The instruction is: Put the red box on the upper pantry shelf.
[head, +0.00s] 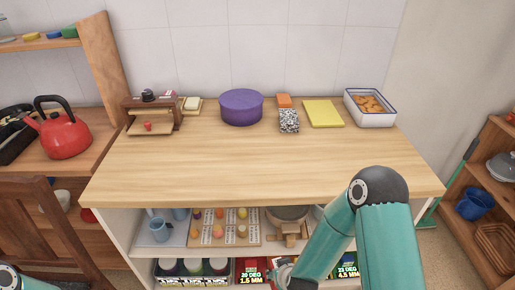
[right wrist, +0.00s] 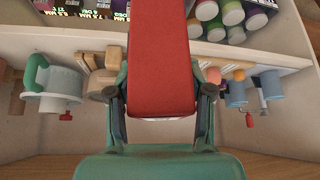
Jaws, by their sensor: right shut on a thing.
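The red box (right wrist: 162,60) fills the middle of the right wrist view. My right gripper (right wrist: 162,112) is shut on it, with one finger on each side. The upper shelf (head: 200,251) of the dresser, under the wooden top, holds cups, a board of small coloured items and wooden things. My left gripper is out of view; only a bit of my left arm shows at the bottom left.
Lidded jars (head: 192,267) and labelled boxes (head: 346,270) stand on the lower shelf. The wooden top (head: 250,175) overhangs the shelves; its front is clear. A purple pot (head: 241,106) and a white dish (head: 370,108) stand at its back. A mug-like grinder (right wrist: 52,88) stands on the upper shelf.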

